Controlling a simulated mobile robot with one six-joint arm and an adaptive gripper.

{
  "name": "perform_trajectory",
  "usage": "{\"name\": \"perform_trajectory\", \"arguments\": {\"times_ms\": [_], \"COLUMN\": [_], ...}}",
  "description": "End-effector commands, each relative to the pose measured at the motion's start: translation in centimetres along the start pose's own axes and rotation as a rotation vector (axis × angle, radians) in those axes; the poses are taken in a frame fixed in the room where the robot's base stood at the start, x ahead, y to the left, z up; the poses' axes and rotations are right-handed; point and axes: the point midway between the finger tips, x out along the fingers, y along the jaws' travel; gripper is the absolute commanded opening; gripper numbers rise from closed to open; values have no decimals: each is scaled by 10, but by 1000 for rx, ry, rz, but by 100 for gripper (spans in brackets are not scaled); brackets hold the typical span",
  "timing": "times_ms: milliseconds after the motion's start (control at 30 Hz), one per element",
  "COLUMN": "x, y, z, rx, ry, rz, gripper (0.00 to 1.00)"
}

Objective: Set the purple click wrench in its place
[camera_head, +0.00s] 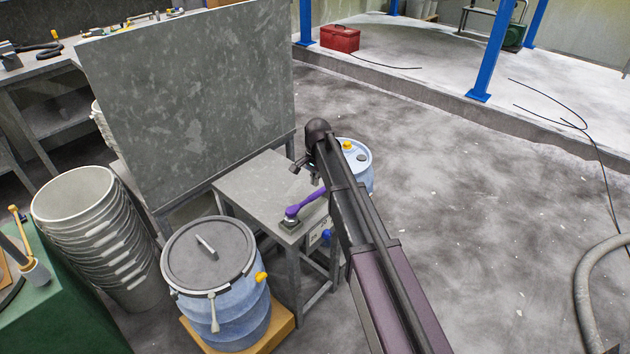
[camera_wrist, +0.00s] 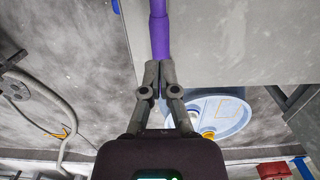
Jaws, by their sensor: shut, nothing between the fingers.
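The purple click wrench (camera_head: 308,202) lies on the small grey table (camera_head: 258,182). Its head end rests at a dark block (camera_head: 289,222) near the table's front corner, and its handle points up and right toward my arm. In the wrist view the purple handle (camera_wrist: 159,38) runs down toward my gripper (camera_wrist: 160,66). The fingertips are together by the handle's lower end, with nothing held between them; whether they touch it I cannot tell. In the head view my gripper (camera_head: 306,172) is over the table, partly hidden by my arm. The wrench's far end is hidden there.
A blue lidded pail (camera_head: 226,311) stands in front of the table. Another blue drum (camera_head: 357,160) stands behind my arm. Stacked white pails (camera_head: 82,196) and a tall grey panel (camera_head: 190,90) are at the left. A red toolbox (camera_head: 340,38) is far back. Floor at right is mostly clear.

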Motion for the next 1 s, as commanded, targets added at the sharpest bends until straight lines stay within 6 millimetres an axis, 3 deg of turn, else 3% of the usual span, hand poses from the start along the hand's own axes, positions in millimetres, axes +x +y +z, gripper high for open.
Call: {"name": "perform_trajectory", "arguments": {"times_ms": [1000], "x": [10], "y": [0], "z": [-1], "rx": [0], "ry": [0], "rz": [0], "gripper": [0]}}
